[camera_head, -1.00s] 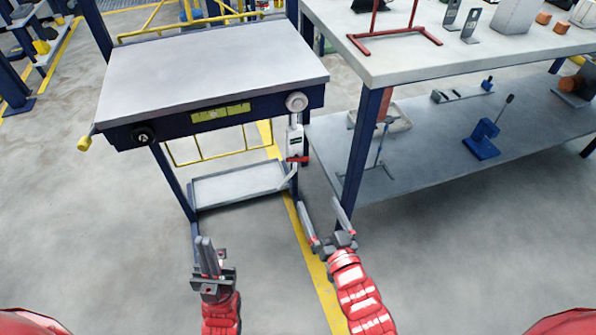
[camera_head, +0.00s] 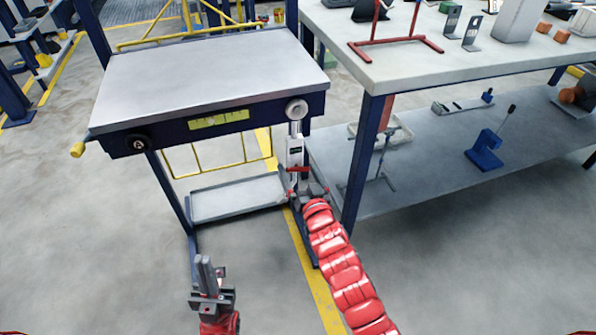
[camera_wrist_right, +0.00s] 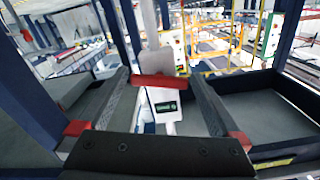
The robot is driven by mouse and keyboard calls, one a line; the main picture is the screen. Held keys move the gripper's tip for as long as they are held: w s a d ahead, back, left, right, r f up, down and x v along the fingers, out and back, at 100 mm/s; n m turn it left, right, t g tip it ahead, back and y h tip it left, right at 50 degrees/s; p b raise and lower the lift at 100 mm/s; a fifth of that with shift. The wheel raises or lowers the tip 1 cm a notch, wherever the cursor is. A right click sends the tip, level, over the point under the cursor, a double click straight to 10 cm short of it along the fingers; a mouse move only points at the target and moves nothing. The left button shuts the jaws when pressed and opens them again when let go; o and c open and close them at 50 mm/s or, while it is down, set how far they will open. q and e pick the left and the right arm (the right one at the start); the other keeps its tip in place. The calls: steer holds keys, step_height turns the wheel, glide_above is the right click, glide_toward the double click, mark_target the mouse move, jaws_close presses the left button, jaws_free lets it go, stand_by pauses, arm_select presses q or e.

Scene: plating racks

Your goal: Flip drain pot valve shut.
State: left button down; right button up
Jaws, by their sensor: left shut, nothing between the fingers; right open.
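The drain pot (camera_head: 295,150) is a slim white and grey unit with a small dark display, hanging under the table's right front corner. Its red valve lever (camera_head: 298,169) lies crosswise near its lower end. In the right wrist view the red lever (camera_wrist_right: 153,80) is roughly level, above the dark display (camera_wrist_right: 166,106). My right gripper (camera_head: 303,187) is open just in front of the pot, its fingers either side of the lever; contact cannot be told. My left gripper (camera_head: 205,268) is shut and empty, low in front of the table and well away from the pot.
The table (camera_head: 210,75) has a round dial (camera_head: 296,109), a black knob (camera_head: 138,143) and a yellow-green panel (camera_head: 218,120) on its front. A lower tray (camera_head: 235,199) sits left of my right gripper. A two-level workbench (camera_head: 400,70) stands close on the right. The floor in front is clear.

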steer(key=shift+w+a, duration=0.1)
steer(key=shift+w, duration=0.35)
steer(key=shift+c, duration=0.2)
